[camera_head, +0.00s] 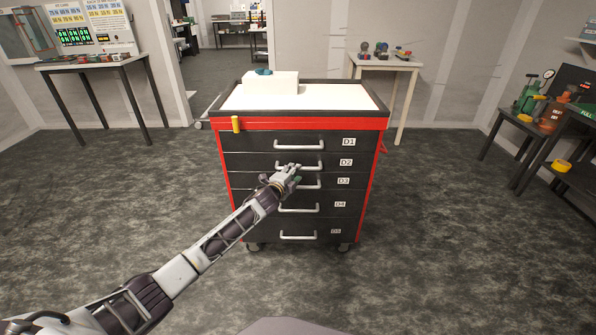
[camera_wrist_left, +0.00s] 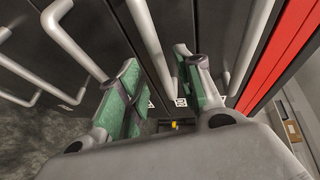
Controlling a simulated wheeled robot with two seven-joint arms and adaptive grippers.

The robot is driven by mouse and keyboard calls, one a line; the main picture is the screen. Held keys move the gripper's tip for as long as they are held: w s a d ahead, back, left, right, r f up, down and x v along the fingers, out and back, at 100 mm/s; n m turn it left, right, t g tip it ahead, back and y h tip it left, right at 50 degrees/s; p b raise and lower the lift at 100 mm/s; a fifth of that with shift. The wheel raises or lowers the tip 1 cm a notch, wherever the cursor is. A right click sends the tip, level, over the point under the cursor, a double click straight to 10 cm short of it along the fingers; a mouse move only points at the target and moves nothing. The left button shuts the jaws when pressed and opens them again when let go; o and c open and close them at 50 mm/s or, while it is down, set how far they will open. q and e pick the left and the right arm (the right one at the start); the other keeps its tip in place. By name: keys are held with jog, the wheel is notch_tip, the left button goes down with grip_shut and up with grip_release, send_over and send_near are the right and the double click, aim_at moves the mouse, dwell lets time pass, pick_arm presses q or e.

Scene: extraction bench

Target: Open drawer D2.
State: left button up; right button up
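Drawer D2 (camera_head: 255,161) is the second drawer down in the black and red cabinet, and it is shut flush with its neighbours. Its silver bar handle (camera_head: 298,170) is partly covered by my left gripper (camera_head: 290,174). In the left wrist view, my left gripper (camera_wrist_left: 160,92) is open, its green-padded fingers apart. The D2 handle (camera_wrist_left: 150,45) runs between the two fingers, with a gap visible on the left side; I cannot tell if it touches the right finger. The D2 label (camera_head: 346,162) is right of the handle. My right gripper is not in view.
The D1 handle (camera_head: 299,146) is just above and the D3 handle (camera_head: 312,186) just below, partly hidden by my gripper. A white box (camera_head: 271,84) stands on the cabinet top. The floor in front is clear. Side tables stand left, right and behind.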

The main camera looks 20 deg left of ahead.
pick_arm(q)
jog(key=shift+b+x, duration=0.65)
jog(key=shift+x, duration=1.65)
jog(key=shift+w, duration=0.15)
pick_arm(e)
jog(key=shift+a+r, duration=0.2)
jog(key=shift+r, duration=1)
pick_arm(q)
grip_shut()
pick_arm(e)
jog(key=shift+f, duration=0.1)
